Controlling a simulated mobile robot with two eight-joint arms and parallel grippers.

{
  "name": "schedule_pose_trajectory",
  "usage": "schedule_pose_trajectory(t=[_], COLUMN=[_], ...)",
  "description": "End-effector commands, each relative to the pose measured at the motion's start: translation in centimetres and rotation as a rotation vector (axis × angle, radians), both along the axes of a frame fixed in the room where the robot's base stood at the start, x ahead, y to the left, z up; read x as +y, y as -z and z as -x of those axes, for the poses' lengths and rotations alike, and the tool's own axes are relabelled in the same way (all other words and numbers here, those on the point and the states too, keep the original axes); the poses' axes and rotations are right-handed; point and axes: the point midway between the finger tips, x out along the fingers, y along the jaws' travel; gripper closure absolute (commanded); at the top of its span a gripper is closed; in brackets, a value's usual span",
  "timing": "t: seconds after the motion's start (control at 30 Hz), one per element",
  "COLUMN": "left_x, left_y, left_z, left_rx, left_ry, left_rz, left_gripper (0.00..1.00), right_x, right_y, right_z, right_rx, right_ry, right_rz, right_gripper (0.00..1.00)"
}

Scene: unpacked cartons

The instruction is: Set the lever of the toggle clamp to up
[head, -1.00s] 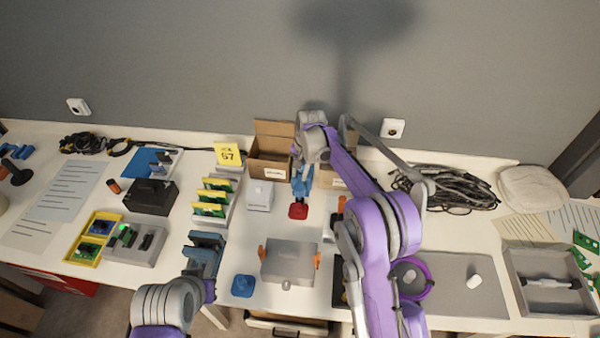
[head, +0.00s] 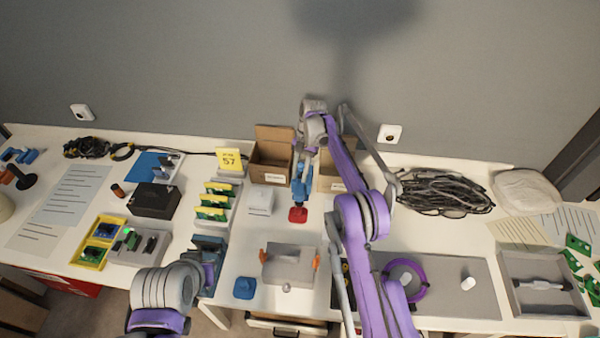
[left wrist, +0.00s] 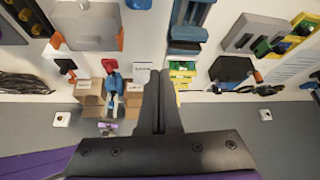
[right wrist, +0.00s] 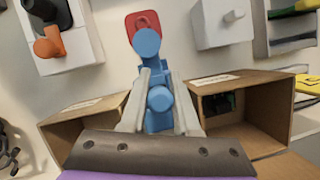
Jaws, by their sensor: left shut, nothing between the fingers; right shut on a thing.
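The toggle clamp has a red base (head: 298,215) and a blue body and lever (head: 299,192). It stands on the bench in front of the small cartons. In the right wrist view its red part (right wrist: 135,21) shows beyond the blue lever (right wrist: 148,43). My right gripper (right wrist: 158,95) is shut on the blue lever, with a finger on each side. The clamp also shows in the left wrist view (left wrist: 110,66). My left gripper (left wrist: 160,76) is shut and empty, away from the clamp. The lever's exact angle is hard to tell.
Open cartons (head: 270,172) stand behind the clamp, close to my right gripper. A white box (head: 261,202) is to its left. A grey case with orange latches (head: 288,264) and a blue piece (head: 244,288) lie in front. A rack of boards (head: 213,208) stands further left.

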Motion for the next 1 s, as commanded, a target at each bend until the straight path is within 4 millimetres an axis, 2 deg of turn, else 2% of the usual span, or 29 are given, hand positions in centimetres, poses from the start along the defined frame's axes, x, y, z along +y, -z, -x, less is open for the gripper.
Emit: schedule_pose_trajectory(t=[0.27,0.43,0.57,0.7,1.0], left_x=[-0.1,-1.1,-2.8,-5.0,-10.1], left_y=[-0.1,-0.9,-1.9,-2.4,-1.4], left_z=[-0.2,-2.2,-5.4,-9.4,-17.9], left_rx=[0.001,0.005,0.002,-0.015,-0.111], left_ry=[0.012,0.128,0.308,0.53,0.998], left_rz=[-0.003,-0.03,-0.071,-0.121,-0.234], left_gripper=[1.0,1.0,1.0,1.0,1.0], right_x=[0.0,0.0,0.0,0.0,0.0], right_y=[-0.1,-0.1,-0.1,-0.1,-0.1], right_z=[0.0,0.0,0.0,0.0,0.0], right_rx=[-0.002,-0.001,0.0,0.0,0.0], right_ry=[0.001,0.001,0.0,0.0,0.0], right_rz=[-0.001,-0.002,-0.001,-0.001,-0.001], right_gripper=[1.0,1.0,1.0,1.0,1.0])
